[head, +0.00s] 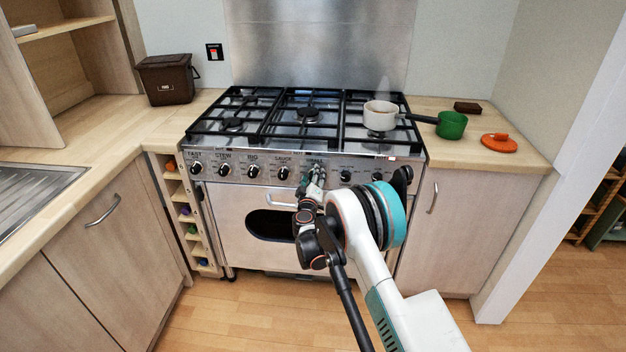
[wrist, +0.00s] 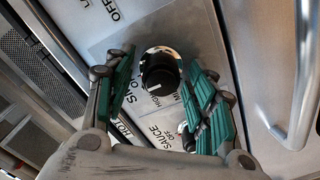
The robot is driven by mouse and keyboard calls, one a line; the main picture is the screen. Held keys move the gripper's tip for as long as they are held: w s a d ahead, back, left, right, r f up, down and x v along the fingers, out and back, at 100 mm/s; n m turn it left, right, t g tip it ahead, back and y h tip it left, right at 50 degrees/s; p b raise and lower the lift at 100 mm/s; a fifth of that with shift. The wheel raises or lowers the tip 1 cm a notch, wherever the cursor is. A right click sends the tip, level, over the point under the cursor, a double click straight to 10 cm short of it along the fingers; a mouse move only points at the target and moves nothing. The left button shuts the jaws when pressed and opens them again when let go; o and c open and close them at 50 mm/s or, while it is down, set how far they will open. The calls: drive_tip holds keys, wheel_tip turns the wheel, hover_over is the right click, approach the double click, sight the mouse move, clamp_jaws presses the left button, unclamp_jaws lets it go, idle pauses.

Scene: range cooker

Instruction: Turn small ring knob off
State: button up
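The small ring knob (wrist: 160,72) is a round black knob with a white mark, on the cooker's steel front panel. In the wrist view it lies between the two green-padded fingers of my gripper (wrist: 162,66). The fingers are apart, one on each side. A gap shows on the left; the right finger is close to the knob, and I cannot tell if it touches. In the head view my gripper (head: 315,180) is at the panel below the hob and hides this knob. Printed labels around it are partly covered.
Neighbouring knobs (head: 283,173) and (head: 345,175) sit on either side along the panel. The oven door handle (wrist: 298,80) runs close by. A white pan (head: 380,116) stands on the right of the hob. A green pot (head: 451,126) and orange lid (head: 498,143) lie on the right worktop.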

drive_tip(key=shift+s, duration=0.1)
drive_tip(key=s, duration=1.2)
drive_tip(key=shift+a, duration=0.2)
drive_tip(key=shift+w, duration=0.1)
drive_tip(key=s+d+r+m+g+h, duration=0.1)
drive_tip(key=d+r+m+g+h, duration=0.25)
drive_tip(key=d+r, duration=1)
drive_tip(key=s+d+r+m+g, duration=0.3)
drive_tip(key=s+d+r+m, duration=0.1)
drive_tip(key=s+d+r, duration=0.6)
drive_tip(key=s+d+r+m+g, duration=0.1)
drive_tip(key=s+d, duration=0.2)
drive_tip(key=s, duration=0.5)
drive_tip(key=s+d+r+g, duration=0.1)
drive_tip(key=s+d+g, duration=0.15)
drive_tip(key=s, duration=0.55)
drive_tip(key=s+f+y, duration=0.1)
drive_tip(key=s+y, duration=0.1)
drive_tip(key=s, duration=0.7)
drive_tip(key=s+a+f+m+g+y, duration=0.1)
drive_tip(key=s+f+y, duration=0.1)
drive_tip(key=s, duration=0.7)
drive_tip(key=shift+s+a+f, duration=0.25)
drive_tip(key=shift+s, duration=0.1)
